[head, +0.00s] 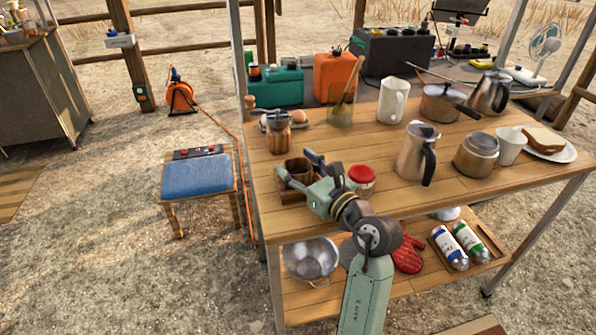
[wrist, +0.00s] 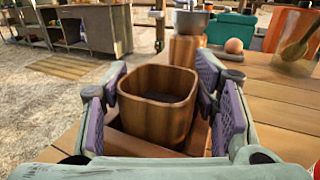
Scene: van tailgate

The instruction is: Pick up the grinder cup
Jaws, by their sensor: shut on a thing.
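The grinder cup (wrist: 152,120) is a squarish wooden cup with rounded corners and a dark inside. In the wrist view it stands upright between the purple pads of my gripper (wrist: 163,88), which is shut on it. In the head view the cup (head: 298,168) shows between the fingers of my gripper (head: 299,170), at the table's near left corner. A brown open box (wrist: 198,138) lies around and below the cup. I cannot tell whether the cup still touches it. The cup's lower part is partly hidden.
A grinder body (head: 278,135) with a metal top stands just behind the cup, beside eggs (head: 298,116). A red-lidded jar (head: 362,180) is close to the gripper's right. A metal pot (head: 417,152) and a white jug (head: 393,100) stand farther right on the wooden table (head: 345,145).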

